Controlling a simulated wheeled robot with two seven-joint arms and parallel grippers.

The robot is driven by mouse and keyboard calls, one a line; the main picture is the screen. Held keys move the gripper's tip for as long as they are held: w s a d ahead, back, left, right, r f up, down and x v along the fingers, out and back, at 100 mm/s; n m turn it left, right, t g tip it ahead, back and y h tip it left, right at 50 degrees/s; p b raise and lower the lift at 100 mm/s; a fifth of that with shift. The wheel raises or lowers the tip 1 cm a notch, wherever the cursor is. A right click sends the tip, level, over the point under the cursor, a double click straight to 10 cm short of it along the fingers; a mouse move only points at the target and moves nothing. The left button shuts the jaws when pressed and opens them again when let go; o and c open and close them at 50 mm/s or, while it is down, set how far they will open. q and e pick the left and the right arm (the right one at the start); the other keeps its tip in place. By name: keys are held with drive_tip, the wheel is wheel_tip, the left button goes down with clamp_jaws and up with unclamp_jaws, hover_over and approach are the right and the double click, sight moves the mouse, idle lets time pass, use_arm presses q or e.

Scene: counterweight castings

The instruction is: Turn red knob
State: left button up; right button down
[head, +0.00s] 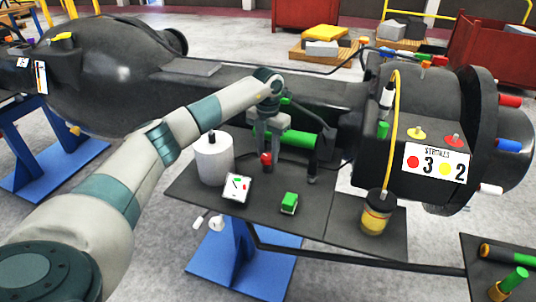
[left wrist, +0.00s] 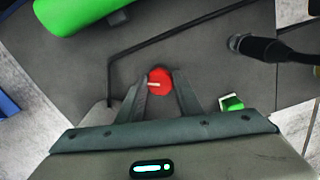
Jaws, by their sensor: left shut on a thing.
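The red knob (head: 266,161) stands on the dark grey table plate (head: 325,212), below my left gripper (head: 267,150). In the left wrist view the red knob (left wrist: 160,80) lies between the tips of my left gripper (left wrist: 160,88), which is shut on it. A short white mark on the knob's top points left in that view. The fingers hide part of the knob in the head view. A red knob-like piece (head: 453,140) also sits on the black casting by the sign with a red dot 3 and yellow dot 2. My right gripper is not in view.
A white cylinder (head: 213,158), a small display card (head: 236,187) and a green block (head: 289,203) stand close around the knob. A green cylinder (head: 299,139) is just behind the gripper. A yellow jar (head: 376,214) with a hose stands to the right.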

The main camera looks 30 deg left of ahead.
use_arm(q)
drive_tip(key=n, duration=0.4)
drive_tip(key=shift+a+n+b, duration=0.15)
drive_tip(key=shift+n+b, duration=0.15)
drive_tip(key=shift+n, duration=0.1)
drive_tip(key=shift+r, duration=0.1)
drive_tip(key=o, duration=1)
drive_tip(key=shift+o, duration=0.2)
